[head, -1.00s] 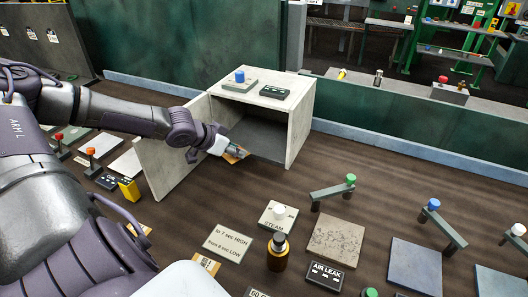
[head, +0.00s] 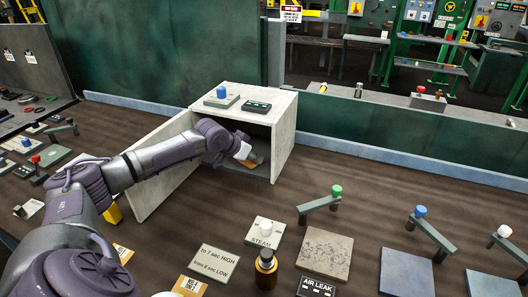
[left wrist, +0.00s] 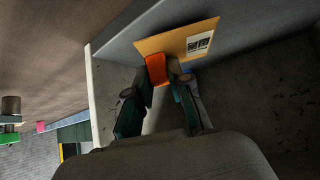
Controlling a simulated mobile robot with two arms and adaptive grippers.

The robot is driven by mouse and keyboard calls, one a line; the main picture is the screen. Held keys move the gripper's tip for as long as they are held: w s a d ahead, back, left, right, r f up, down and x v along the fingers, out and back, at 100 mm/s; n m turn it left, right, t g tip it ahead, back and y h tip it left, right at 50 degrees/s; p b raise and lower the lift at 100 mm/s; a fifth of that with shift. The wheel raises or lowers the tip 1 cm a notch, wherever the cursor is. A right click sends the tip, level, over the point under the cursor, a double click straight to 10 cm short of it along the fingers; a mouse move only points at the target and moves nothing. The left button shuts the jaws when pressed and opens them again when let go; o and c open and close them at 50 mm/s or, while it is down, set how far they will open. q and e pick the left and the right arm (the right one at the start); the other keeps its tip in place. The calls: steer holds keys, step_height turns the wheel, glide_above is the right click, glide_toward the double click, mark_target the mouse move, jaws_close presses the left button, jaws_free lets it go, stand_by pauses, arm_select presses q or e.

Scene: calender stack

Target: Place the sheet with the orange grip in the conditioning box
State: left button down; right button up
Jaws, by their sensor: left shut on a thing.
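My left gripper (head: 243,151) is inside the open front of the pale conditioning box (head: 284,137). It is shut on the orange grip of a tan sheet (head: 255,158). In the left wrist view, the orange grip (left wrist: 157,70) sits between the fingertips of the left gripper (left wrist: 162,78). The tan sheet (left wrist: 165,42) with a white printed label lies beyond it, close to a grey inner face of the box. I cannot tell whether it touches that face. My forearm hides part of the box opening. My right gripper is not in view.
The box's door (head: 150,188) stands open at its left. A blue-knobbed block (head: 221,97) and a dark button box (head: 256,107) sit on top. A steam block (head: 260,233), an amber bottle (head: 266,262) and several slabs with knobbed bars stand on the brown table. Table right of the box is clear.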

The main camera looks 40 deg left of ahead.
mark_target(264, 162)
arm_select(q)
steer(key=shift+w, duration=0.8)
steer(key=shift+w+d+r+p, duration=0.1)
steer(key=shift+w+p, duration=0.1)
steer(key=shift+w, duration=0.4)
steer(key=shift+w+d+r+p, duration=0.1)
steer(key=shift+w+p, duration=0.05)
steer(key=shift+w, duration=0.45)
steer(key=shift+w+f, duration=0.25)
steer(key=shift+f, duration=0.25)
steer(key=shift+w+f, duration=0.2)
steer(key=shift+f, duration=0.3)
steer(key=shift+s, duration=0.15)
steer(key=c, duration=1.1)
jaws_free()
steer(key=shift+o, duration=0.2)
